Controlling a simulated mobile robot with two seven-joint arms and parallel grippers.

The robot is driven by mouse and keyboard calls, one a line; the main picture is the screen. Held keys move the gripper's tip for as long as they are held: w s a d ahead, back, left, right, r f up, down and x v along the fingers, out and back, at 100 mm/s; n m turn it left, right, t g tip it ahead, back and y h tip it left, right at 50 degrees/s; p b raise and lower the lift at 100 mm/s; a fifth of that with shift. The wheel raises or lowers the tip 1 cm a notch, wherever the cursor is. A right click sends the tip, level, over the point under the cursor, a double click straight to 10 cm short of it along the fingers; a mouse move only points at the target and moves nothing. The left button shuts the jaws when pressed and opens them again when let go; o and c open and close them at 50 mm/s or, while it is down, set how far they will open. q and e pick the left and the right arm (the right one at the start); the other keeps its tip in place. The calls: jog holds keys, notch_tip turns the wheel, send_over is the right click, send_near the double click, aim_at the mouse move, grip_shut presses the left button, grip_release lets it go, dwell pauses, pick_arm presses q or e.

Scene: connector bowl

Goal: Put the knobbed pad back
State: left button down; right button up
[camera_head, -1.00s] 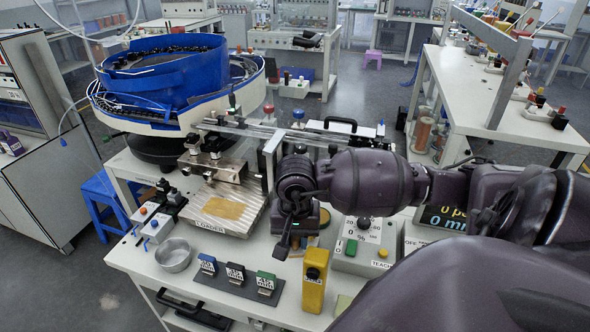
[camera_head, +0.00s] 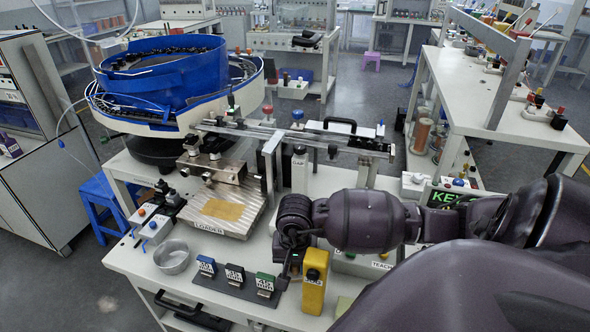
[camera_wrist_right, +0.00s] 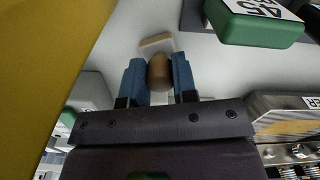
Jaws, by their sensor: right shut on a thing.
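The knobbed pad shows in the right wrist view as a brown rounded knob (camera_wrist_right: 159,72) with a pale tan pad edge (camera_wrist_right: 157,43) beyond it. My right gripper (camera_wrist_right: 158,80) has its two blue fingers shut on the knob, one on each side. In the head view my right gripper (camera_head: 290,258) is over the front of the bench, between the green block and the yellow box. I cannot tell whether the pad touches the bench. My left gripper is not in view.
The yellow box (camera_head: 314,283) stands close on the right. A metal bowl (camera_head: 172,257) and the loader plate (camera_head: 225,211) lie left.

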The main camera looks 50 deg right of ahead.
jog(key=shift+f, duration=0.2)
jog(key=o, duration=0.8)
jog(key=shift+r, duration=0.1)
jog(key=shift+o, duration=0.2)
jog(key=shift+r, duration=0.3)
notch_tip(320, 180, up, 12)
jog(key=shift+f, duration=0.15)
